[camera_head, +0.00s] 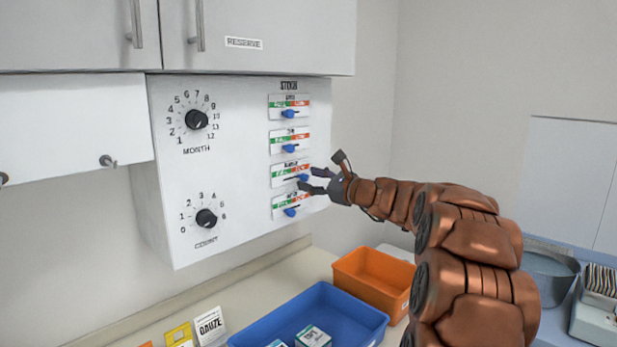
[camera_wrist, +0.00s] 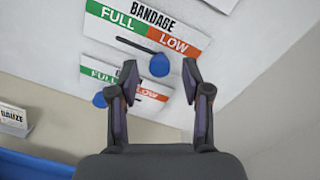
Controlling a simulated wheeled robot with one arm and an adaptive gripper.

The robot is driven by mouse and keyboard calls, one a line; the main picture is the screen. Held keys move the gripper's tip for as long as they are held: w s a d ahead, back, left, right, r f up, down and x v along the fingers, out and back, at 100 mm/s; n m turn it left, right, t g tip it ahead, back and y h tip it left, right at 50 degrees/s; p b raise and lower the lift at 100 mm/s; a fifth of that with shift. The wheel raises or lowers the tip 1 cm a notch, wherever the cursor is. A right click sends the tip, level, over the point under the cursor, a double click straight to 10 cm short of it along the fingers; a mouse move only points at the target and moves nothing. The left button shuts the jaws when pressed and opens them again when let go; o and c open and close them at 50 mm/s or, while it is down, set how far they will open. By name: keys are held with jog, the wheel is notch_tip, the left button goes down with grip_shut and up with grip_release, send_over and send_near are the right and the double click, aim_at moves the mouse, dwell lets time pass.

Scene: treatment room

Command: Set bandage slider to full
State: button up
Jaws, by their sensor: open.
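The bandage slider panel (camera_wrist: 148,22) carries a green FULL field on the left and an orange LOW field on the right. Its blue knob (camera_wrist: 159,65) sits at the right end of the dark slot, on the LOW side. In the head view this knob (camera_head: 303,178) is on the third slider from the top. My gripper (camera_head: 310,180) is open and in front of the panel. In the wrist view the knob appears between my open fingertips (camera_wrist: 160,78); I cannot tell whether either finger touches it.
Another slider panel (camera_wrist: 100,74) lies just below, its blue knob near the left. Two more sliders are above, and the MONTH dial (camera_head: 196,120) and COUNT dial (camera_head: 206,218) are to the left. A blue bin (camera_head: 250,335) and an orange bin (camera_head: 350,262) stand on the counter below.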

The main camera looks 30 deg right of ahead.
jog(key=shift+w+a, duration=0.2)
jog(key=shift+w, duration=0.5)
jog(key=shift+c, duration=0.3)
grip_shut()
